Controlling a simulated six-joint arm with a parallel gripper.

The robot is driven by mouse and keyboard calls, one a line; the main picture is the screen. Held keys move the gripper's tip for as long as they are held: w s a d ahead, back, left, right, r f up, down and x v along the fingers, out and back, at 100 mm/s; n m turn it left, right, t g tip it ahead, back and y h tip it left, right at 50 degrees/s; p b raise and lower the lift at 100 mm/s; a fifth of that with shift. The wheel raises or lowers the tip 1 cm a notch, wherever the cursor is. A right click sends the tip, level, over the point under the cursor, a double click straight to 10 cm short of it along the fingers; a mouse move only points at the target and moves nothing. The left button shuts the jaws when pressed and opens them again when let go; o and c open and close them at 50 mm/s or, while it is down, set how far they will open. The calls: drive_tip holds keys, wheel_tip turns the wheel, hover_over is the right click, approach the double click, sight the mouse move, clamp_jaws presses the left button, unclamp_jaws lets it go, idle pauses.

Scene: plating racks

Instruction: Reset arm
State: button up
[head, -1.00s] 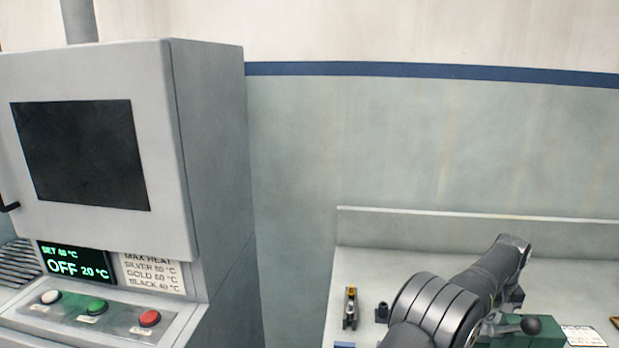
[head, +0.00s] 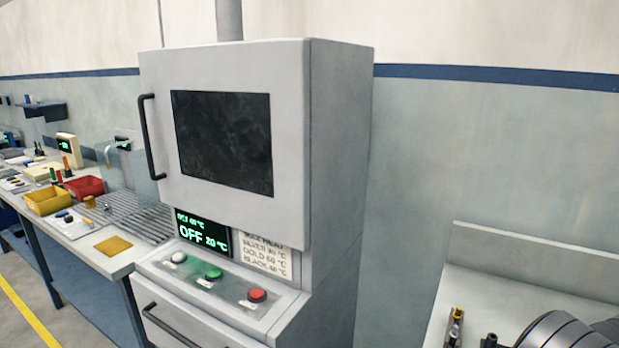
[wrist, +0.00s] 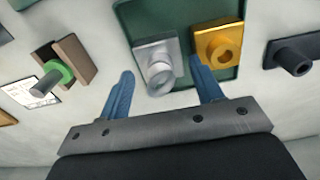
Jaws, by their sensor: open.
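My gripper (wrist: 163,95) shows in the wrist view with its two blue fingers spread apart and nothing between them. Just beyond the fingertips are a silver block with a round stub (wrist: 157,65) and a gold block with a round stub (wrist: 217,45), both on a dark green tray (wrist: 175,15). I cannot tell whether a finger touches the gold block. In the head view only a dark part of my arm shows at the bottom right; the gripper is outside that view.
In the wrist view, a brown holder (wrist: 70,58) with a green ring (wrist: 58,71) is left and a black fitting (wrist: 293,56) right. In the head view, a grey oven (head: 340,150) reads OFF, door shut. A bench (head: 112,262) with yellow (head: 47,203) and red bins (head: 84,188) stands left.

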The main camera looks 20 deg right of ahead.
wheel_tip(320, 180, up, 11)
drive_tip(key=shift+f, duration=0.1)
wheel_tip(320, 180, down, 12)
drive_tip(key=shift+f, duration=0.25)
wheel_tip(320, 180, up, 11)
drive_tip(key=shift+f, duration=0.15)
drive_tip(key=w+a+r, duration=0.3)
drive_tip(key=w+a, duration=0.5)
drive_tip(key=w, duration=0.4)
drive_tip(key=w+a+r, duration=0.2)
drive_tip(key=w+a, duration=0.6)
drive_tip(key=w, duration=0.3)
drive_tip(key=w+a+r, duration=0.1)
drive_tip(key=w+a, duration=0.2)
drive_tip(key=a, duration=0.4)
drive_tip(key=w+a, duration=0.4)
drive_tip(key=a, duration=0.4)
drive_tip(key=w+a+r+n, duration=0.1)
drive_tip(key=w+a, duration=0.3)
drive_tip(key=a, duration=0.4)
drive_tip(key=shift+r, duration=0.35)
drive_tip(key=shift+d, duration=0.1)
